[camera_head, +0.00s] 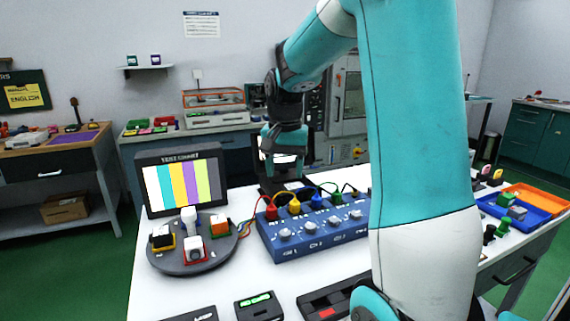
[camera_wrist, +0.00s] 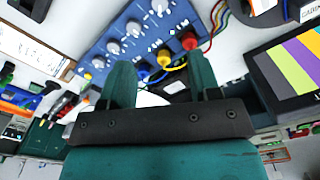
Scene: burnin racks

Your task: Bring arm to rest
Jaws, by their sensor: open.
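My gripper (camera_wrist: 168,75) shows in the wrist view with its two green fingers spread apart and nothing between them. In the head view my teal arm reaches up and over the white table, and my gripper (camera_head: 277,185) hangs behind the blue box with knobs (camera_head: 308,239). The blue box also shows in the wrist view (camera_wrist: 128,40), beyond the fingertips. Colored plugs with wires sit along its back edge. My arm hides the right end of the box in the head view.
A monitor with color bars (camera_head: 183,183) stands left, behind a round grey base (camera_head: 196,257) with several blocks. Blue and orange trays (camera_head: 540,199) lie at the right. Small dark devices (camera_head: 258,306) lie at the front edge. A machine cabinet (camera_head: 350,100) stands behind.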

